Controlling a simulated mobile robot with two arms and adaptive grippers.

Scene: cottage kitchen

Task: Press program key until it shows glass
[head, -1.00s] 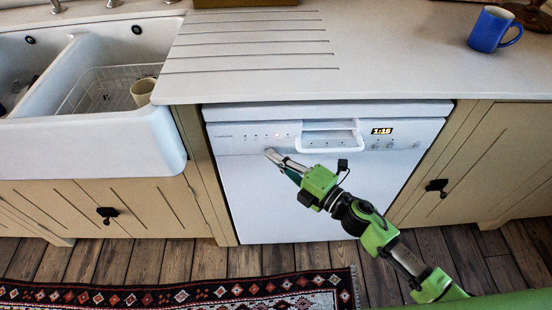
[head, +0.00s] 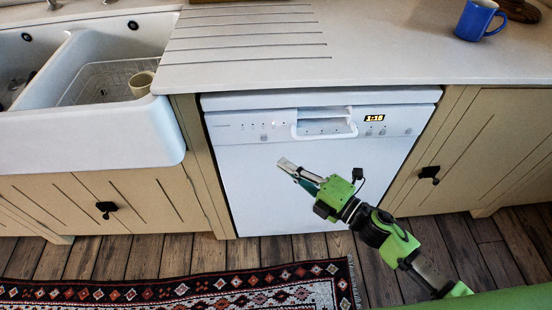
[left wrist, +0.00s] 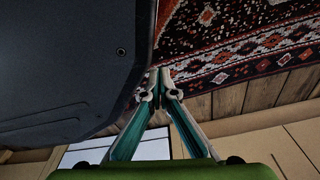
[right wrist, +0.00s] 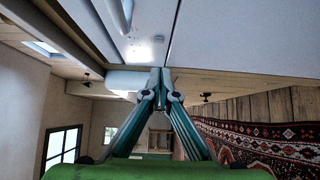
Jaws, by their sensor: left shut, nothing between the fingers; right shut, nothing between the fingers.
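The white dishwasher (head: 320,180) stands under the counter, its door shut. Its panel has a row of small indicator lights (head: 268,125) at the left; their labels are too small to read. A lit display (head: 374,118) at the right reads about 1:15. My right gripper (head: 284,163) is shut and empty, below and right of the round key, apart from it in the picture. It also shows in the right wrist view (right wrist: 161,72). My left gripper (left wrist: 160,72) is shut and empty, seen only in the left wrist view.
A white double sink (head: 90,130) with a wire rack and a cream cup (head: 141,84) is at the left. A blue mug (head: 478,20) stands on the counter (head: 390,50) at the right. A patterned rug (head: 200,290) lies on the wooden floor.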

